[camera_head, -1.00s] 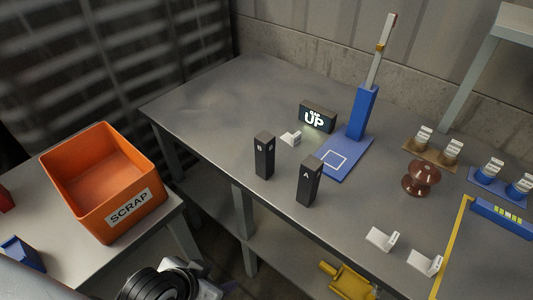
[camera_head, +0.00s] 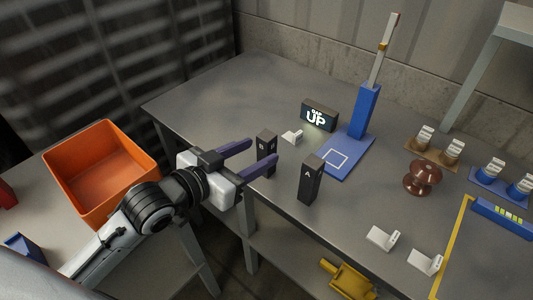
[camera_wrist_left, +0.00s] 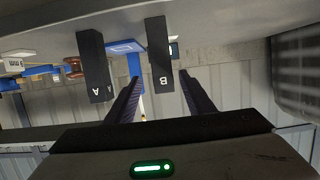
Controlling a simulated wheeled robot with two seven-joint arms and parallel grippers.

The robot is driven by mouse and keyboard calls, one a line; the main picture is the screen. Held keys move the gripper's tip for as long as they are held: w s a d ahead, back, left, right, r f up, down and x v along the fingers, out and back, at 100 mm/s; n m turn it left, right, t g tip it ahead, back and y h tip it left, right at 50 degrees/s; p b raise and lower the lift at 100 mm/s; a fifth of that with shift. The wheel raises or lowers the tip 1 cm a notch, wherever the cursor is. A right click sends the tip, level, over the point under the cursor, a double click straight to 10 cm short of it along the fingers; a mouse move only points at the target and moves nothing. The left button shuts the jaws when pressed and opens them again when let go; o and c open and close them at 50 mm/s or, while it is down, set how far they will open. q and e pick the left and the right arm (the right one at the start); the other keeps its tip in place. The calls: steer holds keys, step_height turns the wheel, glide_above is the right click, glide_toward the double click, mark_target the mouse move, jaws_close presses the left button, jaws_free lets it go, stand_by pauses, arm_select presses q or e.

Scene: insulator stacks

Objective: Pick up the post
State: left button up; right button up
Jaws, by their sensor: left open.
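Two black upright posts stand on the grey table, post B (camera_head: 266,138) at left and post A (camera_head: 311,180) at right. My left gripper (camera_head: 262,148) is open and reaches in from the left at post B. Its lower finger hides part of post B in the head view. In the left wrist view, upside down, post B (camera_wrist_left: 159,50) shows between the open fingertips (camera_wrist_left: 159,78), with a gap at each side; I cannot tell how deep it sits. Post A (camera_wrist_left: 95,65) is outside the fingers. My right gripper is not in view.
A blue stand (camera_head: 345,160) with a tall upright and a black "UP" sign (camera_head: 319,116) are behind the posts. A small white block (camera_head: 292,137) lies near post B. A brown insulator (camera_head: 422,178) stands at right. An orange bin (camera_head: 130,143) is at left.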

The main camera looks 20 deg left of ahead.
mark_target(263, 149)
arm_select(q)
steer(key=x, duration=0.3)
steer(key=shift+w+f, duration=0.1)
steer(key=shift+w, duration=0.2)
steer(key=shift+x, duration=2.7)
steer(key=shift+a, duration=0.15)
jaws_close()
